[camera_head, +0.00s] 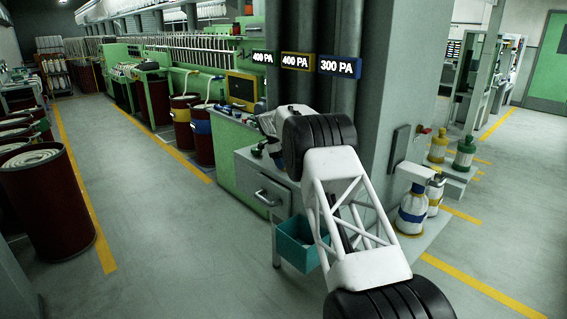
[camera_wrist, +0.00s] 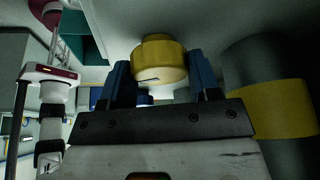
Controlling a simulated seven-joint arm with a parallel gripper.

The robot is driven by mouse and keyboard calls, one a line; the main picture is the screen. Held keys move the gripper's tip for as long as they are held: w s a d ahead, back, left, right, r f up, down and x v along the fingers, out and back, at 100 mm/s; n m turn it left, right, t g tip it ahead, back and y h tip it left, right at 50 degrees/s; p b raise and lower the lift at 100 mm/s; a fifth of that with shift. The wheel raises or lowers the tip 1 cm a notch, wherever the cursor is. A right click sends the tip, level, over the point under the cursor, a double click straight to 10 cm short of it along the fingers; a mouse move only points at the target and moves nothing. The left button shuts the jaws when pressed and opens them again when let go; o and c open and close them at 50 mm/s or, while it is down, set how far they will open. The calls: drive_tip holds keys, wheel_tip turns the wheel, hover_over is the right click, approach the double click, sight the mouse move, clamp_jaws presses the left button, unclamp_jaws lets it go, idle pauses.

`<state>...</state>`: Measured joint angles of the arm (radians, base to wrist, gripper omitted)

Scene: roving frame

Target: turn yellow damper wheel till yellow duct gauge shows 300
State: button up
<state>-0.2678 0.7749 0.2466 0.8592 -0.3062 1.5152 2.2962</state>
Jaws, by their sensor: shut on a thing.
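The yellow duct gauge (camera_head: 299,61) hangs on the dark ducts in the head view and reads 400 PA. In the wrist view, the yellow damper wheel (camera_wrist: 158,58) is a round yellow knob in the upper middle. My gripper (camera_wrist: 158,68) has its two blue fingers on either side of the wheel, shut on it. A dark line shows on the wheel's front face. A dark duct with a yellow band (camera_wrist: 275,108) stands right of the fingers. In the head view, my arm hides the wheel and my gripper.
A blue-framed gauge (camera_head: 340,66) reads 300 PA; a green-framed gauge (camera_head: 263,58) seems to read 400 PA. A grey cabinet (camera_head: 262,186) and a teal bin (camera_head: 292,246) are beside my arm. White bottles (camera_head: 412,212) stand right. The left aisle floor is clear.

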drive_tip(key=m+g, duration=0.1)
drive_tip(key=m, duration=0.2)
drive_tip(key=m+y, duration=0.1)
drive_tip(key=m, duration=0.2)
drive_tip(key=shift+w+g+y, duration=0.1)
drive_tip(key=shift+g+y, duration=0.2)
drive_tip(key=shift+g, duration=0.1)
drive_tip(key=shift+m, duration=0.3)
drive_tip(key=o, duration=0.9)
drive_tip(key=shift+r, duration=0.1)
drive_tip(key=v, duration=0.7)
drive_tip(key=shift+w+r, duration=0.2)
drive_tip(key=shift+r, duration=0.05)
drive_tip(key=shift+r, duration=0.1)
